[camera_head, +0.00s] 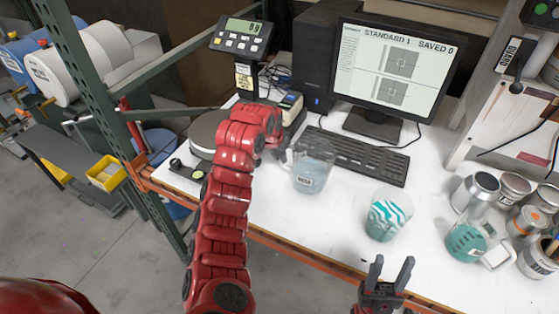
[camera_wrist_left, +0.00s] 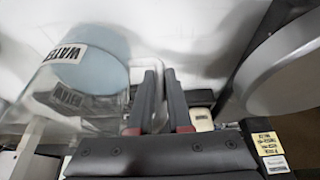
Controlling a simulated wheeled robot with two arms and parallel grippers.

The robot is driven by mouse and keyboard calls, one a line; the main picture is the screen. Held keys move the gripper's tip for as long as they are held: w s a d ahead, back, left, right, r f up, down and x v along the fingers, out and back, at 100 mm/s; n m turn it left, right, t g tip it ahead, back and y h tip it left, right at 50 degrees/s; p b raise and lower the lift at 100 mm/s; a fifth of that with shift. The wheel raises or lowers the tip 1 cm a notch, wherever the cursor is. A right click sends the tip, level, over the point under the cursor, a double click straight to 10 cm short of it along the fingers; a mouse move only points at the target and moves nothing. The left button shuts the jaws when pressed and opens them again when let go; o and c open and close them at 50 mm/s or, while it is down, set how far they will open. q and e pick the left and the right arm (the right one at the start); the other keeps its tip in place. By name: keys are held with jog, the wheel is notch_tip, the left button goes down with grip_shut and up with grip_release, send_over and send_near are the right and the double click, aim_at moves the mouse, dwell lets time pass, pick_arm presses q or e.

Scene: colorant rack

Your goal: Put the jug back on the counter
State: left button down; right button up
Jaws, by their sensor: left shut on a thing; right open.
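The jug (camera_head: 312,170) is clear, holds pale blue water and carries a WATER label. It is over the white counter (camera_head: 262,205), in front of the keyboard; I cannot tell whether its base touches the counter. In the left wrist view the jug (camera_wrist_left: 90,72) is at the left, beside the fingers. My left gripper (camera_head: 281,150) is at the jug's left side, shut on it at the handle side; the grip is partly hidden in the head view. My right gripper (camera_head: 390,270) is open and empty near the counter's front edge.
A striped teal cup (camera_head: 388,217) stands right of the jug. A keyboard (camera_head: 357,155) and monitor (camera_head: 392,68) are behind. A round scale plate (camera_head: 205,132) is left of my left gripper. Several cans and a teal-filled container (camera_head: 466,242) crowd the right. The counter's front middle is clear.

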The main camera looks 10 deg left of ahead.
pick_arm(q)
jog(key=shift+s+f+p, duration=0.15)
jog(key=shift+f+p, duration=0.65)
jog(key=shift+f, duration=0.65)
jog(key=c, duration=0.8)
grip_release()
jog(key=shift+c, duration=0.2)
